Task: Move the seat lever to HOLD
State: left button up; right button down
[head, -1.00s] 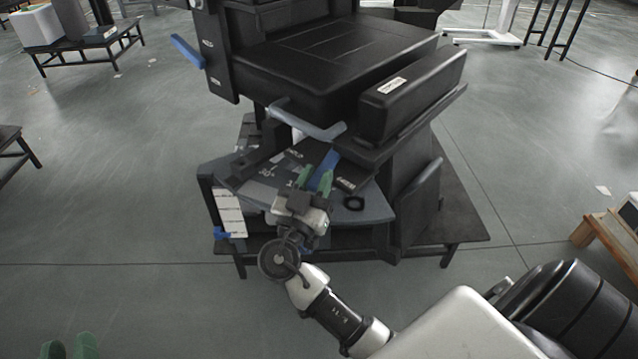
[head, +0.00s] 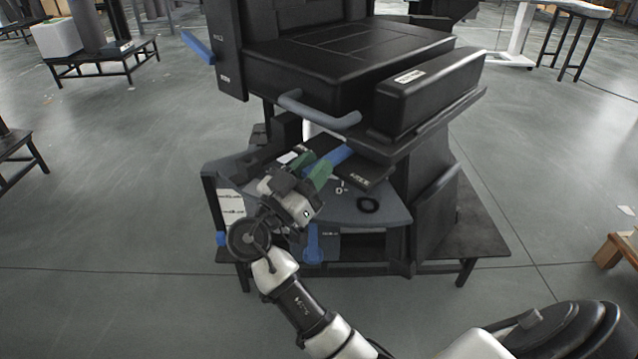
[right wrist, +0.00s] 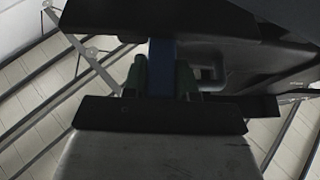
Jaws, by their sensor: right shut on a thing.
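The seat lever (head: 341,155) is a blue bar above a dark label panel (head: 345,208), below the black seat. It points to the lower left in the head view. My right gripper (head: 312,165) has green fingers and is shut on it. In the right wrist view the blue bar (right wrist: 162,68) stands between the two green fingers (right wrist: 161,78). The panel's lettering is too small to read, so I cannot tell which marking the lever is at. The gripper hides part of the panel. My left gripper is not in view.
The black seat (head: 345,62) and a grey curved handle (head: 318,112) overhang the panel. Another blue handle (head: 313,243) hangs below the panel's front edge. The floor in front is open.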

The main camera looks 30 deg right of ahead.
jog(key=shift+w+f+g, duration=0.15)
jog(key=shift+f+g, duration=0.1)
jog(key=shift+g, duration=0.15)
jog(key=shift+r+m, duration=0.15)
jog(key=shift+m, duration=0.15)
jog(key=c, duration=0.9)
grip_release()
jog(key=shift+o, duration=0.2)
